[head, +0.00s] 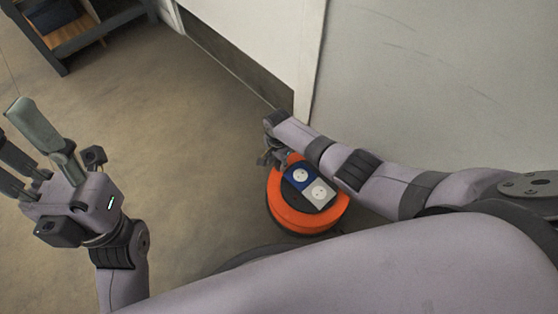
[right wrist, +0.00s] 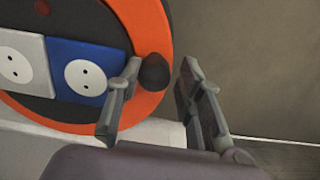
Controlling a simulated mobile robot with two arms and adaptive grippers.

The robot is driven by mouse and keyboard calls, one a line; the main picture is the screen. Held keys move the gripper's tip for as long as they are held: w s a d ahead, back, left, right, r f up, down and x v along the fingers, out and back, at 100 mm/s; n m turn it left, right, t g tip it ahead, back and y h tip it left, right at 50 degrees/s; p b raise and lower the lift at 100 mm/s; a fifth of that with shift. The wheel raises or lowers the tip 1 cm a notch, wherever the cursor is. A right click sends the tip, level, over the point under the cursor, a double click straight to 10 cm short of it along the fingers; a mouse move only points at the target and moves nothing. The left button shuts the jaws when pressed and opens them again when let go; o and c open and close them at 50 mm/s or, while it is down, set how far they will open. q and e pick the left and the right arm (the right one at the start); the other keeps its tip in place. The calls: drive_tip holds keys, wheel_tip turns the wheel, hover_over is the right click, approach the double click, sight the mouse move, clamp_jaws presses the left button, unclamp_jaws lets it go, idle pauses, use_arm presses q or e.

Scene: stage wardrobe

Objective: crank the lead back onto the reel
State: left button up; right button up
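The reel (head: 288,212) is an orange drum with a dark face, standing on the floor below my right arm. Its face carries a blue socket and a white socket, which also show in the right wrist view on the reel (right wrist: 155,22). A dark round crank knob (right wrist: 153,72) sticks out near the rim. My right gripper (right wrist: 163,75) is open, with the knob between its fingers; the knob is close to the left finger, with a gap to the right one. My left gripper (head: 22,140) is open and empty at the far left. I cannot make out the lead.
A pale wall or panel (head: 430,80) rises just behind the reel. A dark shelf unit (head: 95,35) with a brown box stands at the top left. The concrete floor (head: 180,130) between is clear.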

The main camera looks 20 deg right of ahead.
drive_tip(key=shift+s+d, duration=0.1)
drive_tip(key=shift+d, duration=0.1)
wheel_tip(320, 180, up, 12)
idle(0.8)
drive_tip(key=shift+f, duration=0.1)
drive_tip(key=shift+c, duration=0.5)
